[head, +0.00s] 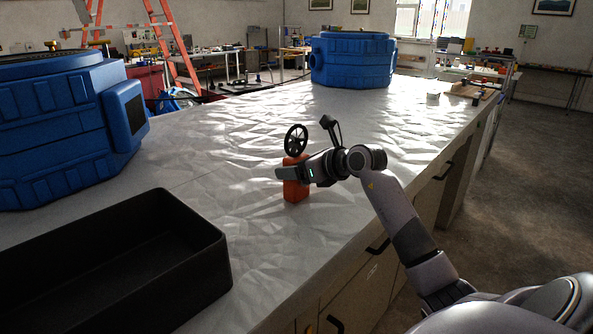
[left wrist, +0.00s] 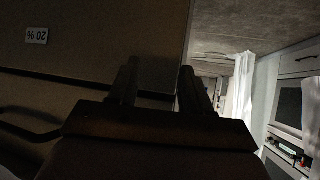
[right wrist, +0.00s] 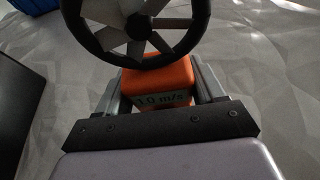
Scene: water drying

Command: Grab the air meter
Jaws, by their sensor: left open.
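The air meter has an orange body (head: 296,190) and a black fan wheel (head: 296,140) on top, and stands upright on the light-covered bench. My right gripper (head: 291,172) reaches in from the right at the height of the body. In the right wrist view the orange body (right wrist: 158,75), with a label reading "1.0 m/s", lies between the two fingers of my right gripper (right wrist: 158,88). The fingers are close along both sides; I cannot tell whether they press on it. My left gripper (left wrist: 158,78) is open and empty, facing a dark panel in the left wrist view.
A black open tray (head: 190,235) lies at the front left of the bench. A large blue container (head: 60,130) stands behind it, and another blue container (head: 352,62) stands at the far end. The bench around the meter is clear. Drawer handles (head: 377,246) line its right side.

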